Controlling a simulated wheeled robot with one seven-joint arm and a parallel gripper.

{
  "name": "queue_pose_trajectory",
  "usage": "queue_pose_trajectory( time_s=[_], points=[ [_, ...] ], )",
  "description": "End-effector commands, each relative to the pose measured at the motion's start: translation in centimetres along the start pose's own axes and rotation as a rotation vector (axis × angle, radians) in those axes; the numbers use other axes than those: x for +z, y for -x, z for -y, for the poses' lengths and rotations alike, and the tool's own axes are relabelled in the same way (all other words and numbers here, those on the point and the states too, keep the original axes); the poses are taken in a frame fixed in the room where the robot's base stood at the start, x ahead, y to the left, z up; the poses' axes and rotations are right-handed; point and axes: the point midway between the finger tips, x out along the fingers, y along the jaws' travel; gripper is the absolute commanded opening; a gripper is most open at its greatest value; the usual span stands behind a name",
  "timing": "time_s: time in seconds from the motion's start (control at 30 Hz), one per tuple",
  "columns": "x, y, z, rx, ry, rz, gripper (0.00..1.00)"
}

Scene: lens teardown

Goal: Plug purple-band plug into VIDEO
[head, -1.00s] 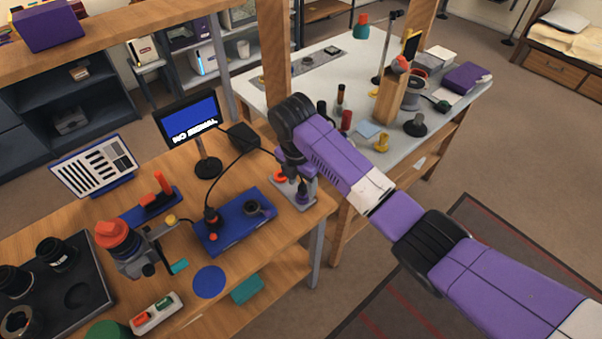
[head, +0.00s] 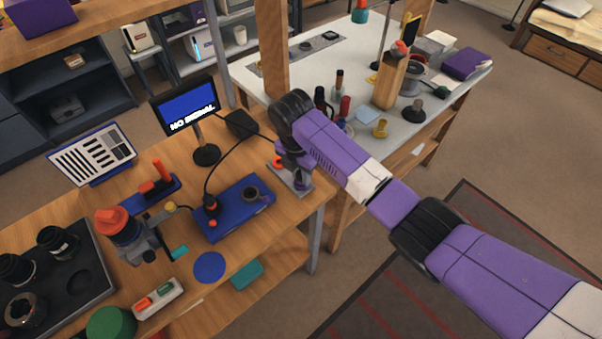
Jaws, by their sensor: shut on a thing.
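My gripper (head: 299,179) is at the right end of the wooden bench, pointing down over a small grey plate (head: 304,191). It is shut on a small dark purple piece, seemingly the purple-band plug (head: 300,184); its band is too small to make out. A black cable runs from a black box (head: 241,124) towards my gripper. An orange-red ring (head: 277,162) shows on the plate, just left of my gripper. The VIDEO label cannot be read, and my wrist and fingers hide part of the plate. The monitor (head: 187,108) shows "NO SIGNAL" on blue.
A blue base (head: 236,213) with a black-and-red plug (head: 211,204) and a dark ring stands left of my gripper. A microscope-like device (head: 125,232) and a dark lens tray (head: 85,296) are farther left. The light worktable (head: 300,80) behind holds bottles and a wooden block.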

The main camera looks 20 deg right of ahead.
Motion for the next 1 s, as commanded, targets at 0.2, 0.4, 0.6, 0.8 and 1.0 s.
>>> queue_pose_trajectory(
  time_s=[0.2,0.4,0.6,0.8,1.0],
  points=[
    [0.00,0.01,0.00,0.000,0.000,0.000,0.00],
    [0.02,0.13,-0.01,0.000,0.000,0.000,0.00],
    [0.05,0.35,0.00,0.000,0.000,0.000,0.00],
    [0.07,0.54,0.00,0.000,0.000,0.000,0.00],
    [0.09,0.74,0.00,0.000,0.000,0.000,0.00]
  ],
)
